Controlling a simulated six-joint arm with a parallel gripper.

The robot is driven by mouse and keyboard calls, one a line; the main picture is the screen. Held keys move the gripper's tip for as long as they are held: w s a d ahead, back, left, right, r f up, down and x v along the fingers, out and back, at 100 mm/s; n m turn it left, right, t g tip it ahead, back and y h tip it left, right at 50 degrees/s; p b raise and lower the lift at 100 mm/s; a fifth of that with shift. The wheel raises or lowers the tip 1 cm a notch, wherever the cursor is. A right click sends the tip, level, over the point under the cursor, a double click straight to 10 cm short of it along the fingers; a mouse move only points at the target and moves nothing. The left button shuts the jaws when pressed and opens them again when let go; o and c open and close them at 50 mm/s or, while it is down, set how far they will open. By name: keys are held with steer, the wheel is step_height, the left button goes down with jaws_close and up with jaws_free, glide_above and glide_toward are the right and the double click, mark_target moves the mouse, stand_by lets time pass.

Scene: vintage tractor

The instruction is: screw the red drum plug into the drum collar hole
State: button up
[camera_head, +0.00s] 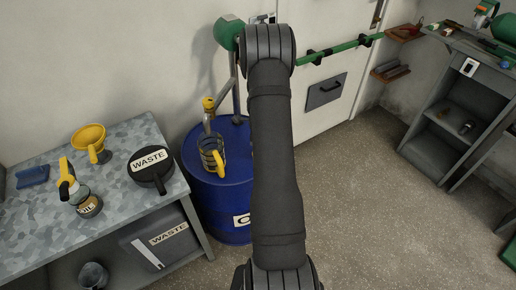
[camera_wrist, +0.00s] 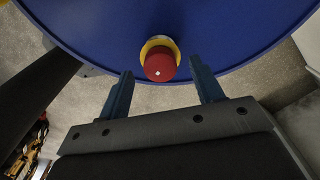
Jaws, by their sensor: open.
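In the wrist view the red drum plug (camera_wrist: 159,66) stands at the yellow drum collar (camera_wrist: 153,45), near the rim of the blue drum (camera_wrist: 235,28). The plug covers most of the collar and hides its hole; I cannot tell how deep the plug sits. My gripper (camera_wrist: 161,70) is open, with one finger on each side of the plug and a visible gap to each. In the head view the blue drum (camera_head: 218,194) shows beside the bench, while my arm hides the plug and gripper.
A jug with a yellow handle (camera_head: 212,155) and a yellow-topped pump (camera_head: 208,105) are at the drum top. The bench (camera_head: 130,208) at left holds a black waste pan (camera_head: 150,180), a yellow funnel (camera_head: 89,140) and an oil can (camera_head: 88,205). The floor (camera_head: 360,200) at right is clear.

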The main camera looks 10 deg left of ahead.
step_height(320, 180, up, 10)
stand_by(0.3)
stand_by(0.4)
step_height(320, 180, down, 12)
steer(key=shift+r, duration=0.25)
steer(key=shift+f, duration=0.3)
steer(key=shift+n, duration=0.6)
steer(key=shift+r, duration=0.1)
